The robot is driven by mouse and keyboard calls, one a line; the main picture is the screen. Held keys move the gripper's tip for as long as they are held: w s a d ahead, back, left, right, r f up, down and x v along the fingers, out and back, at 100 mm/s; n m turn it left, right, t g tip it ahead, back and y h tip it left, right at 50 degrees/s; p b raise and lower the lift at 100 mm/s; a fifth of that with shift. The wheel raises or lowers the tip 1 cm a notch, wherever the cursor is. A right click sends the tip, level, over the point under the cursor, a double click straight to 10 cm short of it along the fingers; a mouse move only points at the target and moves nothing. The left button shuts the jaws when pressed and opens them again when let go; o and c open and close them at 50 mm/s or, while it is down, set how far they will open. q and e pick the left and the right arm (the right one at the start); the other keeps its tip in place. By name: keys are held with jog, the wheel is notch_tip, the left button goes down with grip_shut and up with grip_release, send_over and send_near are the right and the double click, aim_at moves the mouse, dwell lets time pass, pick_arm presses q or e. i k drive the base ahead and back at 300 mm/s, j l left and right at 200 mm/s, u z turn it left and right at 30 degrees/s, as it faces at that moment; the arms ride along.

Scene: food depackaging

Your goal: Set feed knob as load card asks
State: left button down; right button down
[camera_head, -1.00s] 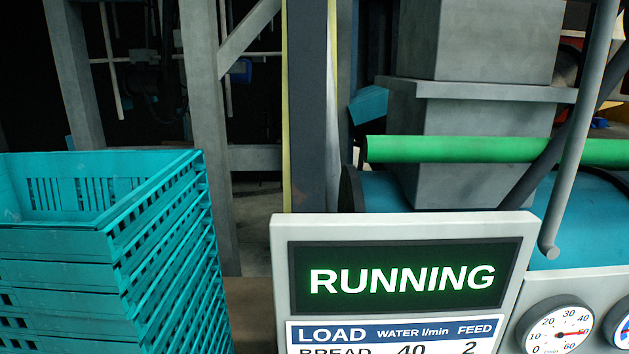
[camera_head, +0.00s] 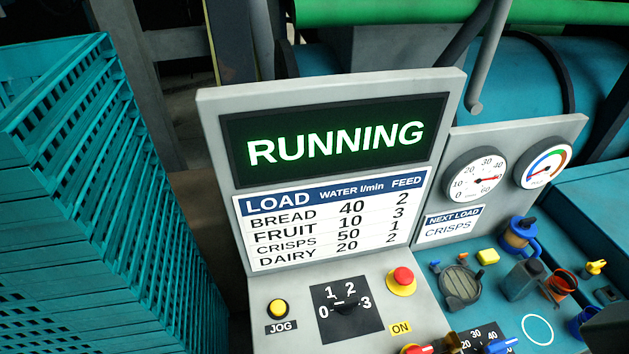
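The feed knob (camera_head: 346,308) is a black knob on a black plate marked 0, 1, 2, 3, on the control panel at the bottom middle. Its pointer is too dark to read. The load card (camera_head: 338,219) above lists BREAD 40/2, FRUIT 10/3, CRISPS 50/1 and DAIRY 20/2 for water and feed. A NEXT LOAD sign (camera_head: 450,225) reads CRISPS. Neither of my grippers is in view.
A yellow JOG button (camera_head: 278,308) and a red button (camera_head: 403,279) flank the knob plate. A flow gauge (camera_head: 475,178) has its needle near 50. A second dial (camera_head: 483,336) is cut off below. Stacked teal crates (camera_head: 100,200) stand left; various small items lie right.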

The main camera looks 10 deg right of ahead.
aim_at(345, 305)
jog(key=l+z, duration=0.15)
jog(key=z, duration=0.35)
jog(key=k+z, duration=0.1)
jog(key=k, duration=0.2)
jog(key=k+l+u, duration=0.1)
jog(key=k, duration=0.75)
